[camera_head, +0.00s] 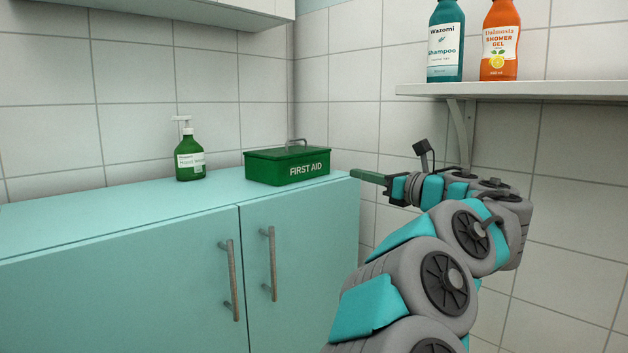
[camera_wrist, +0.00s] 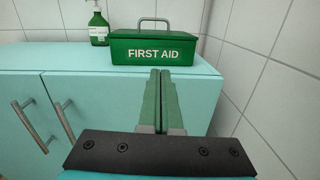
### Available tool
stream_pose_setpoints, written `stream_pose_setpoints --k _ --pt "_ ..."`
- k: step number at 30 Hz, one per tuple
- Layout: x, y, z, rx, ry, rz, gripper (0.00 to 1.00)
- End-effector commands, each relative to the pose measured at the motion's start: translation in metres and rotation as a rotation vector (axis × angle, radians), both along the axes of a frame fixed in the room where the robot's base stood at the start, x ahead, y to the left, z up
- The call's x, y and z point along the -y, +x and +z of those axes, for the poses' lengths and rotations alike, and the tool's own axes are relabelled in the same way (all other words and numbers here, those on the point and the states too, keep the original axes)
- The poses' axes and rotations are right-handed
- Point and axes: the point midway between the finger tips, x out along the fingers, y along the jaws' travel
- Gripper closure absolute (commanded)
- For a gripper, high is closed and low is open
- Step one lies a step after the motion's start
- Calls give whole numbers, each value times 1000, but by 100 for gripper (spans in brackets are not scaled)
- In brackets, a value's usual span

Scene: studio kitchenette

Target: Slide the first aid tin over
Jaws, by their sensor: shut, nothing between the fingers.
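The first aid tin (camera_head: 287,166) is a green box with white lettering and a grey handle on its lid. It sits upright on the turquoise cabinet top (camera_head: 225,190), near its right end. It also shows in the wrist view (camera_wrist: 155,51), straight ahead of the fingers. My gripper (camera_head: 353,173) is shut and empty, its green fingers held together. In the head view the fingertips are just right of the tin at the cabinet's right edge. In the wrist view my gripper (camera_wrist: 160,72) has its tips just below the tin's front face; I cannot tell whether they touch.
A green soap pump bottle (camera_head: 189,155) stands left of the tin, with a gap between. A shelf (camera_head: 550,92) at the right holds a shampoo bottle (camera_head: 445,45) and an orange shower gel bottle (camera_head: 500,45). The cabinet top is clear left of the soap.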

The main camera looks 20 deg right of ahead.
Motion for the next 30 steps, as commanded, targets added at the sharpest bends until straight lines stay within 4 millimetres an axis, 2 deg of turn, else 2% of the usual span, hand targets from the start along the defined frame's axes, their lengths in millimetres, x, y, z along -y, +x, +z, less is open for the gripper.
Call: stream_pose_setpoints --k 1,3,8,24,30 --pt "0 -2 -10 -15 -25 20 100" --pt "-4 -4 -17 -25 -47 46 100" --pt "-10 5 -19 -29 -57 60 100" --pt "-45 97 -19 -28 -54 58 100" --pt "-54 119 -18 -27 -54 57 100"
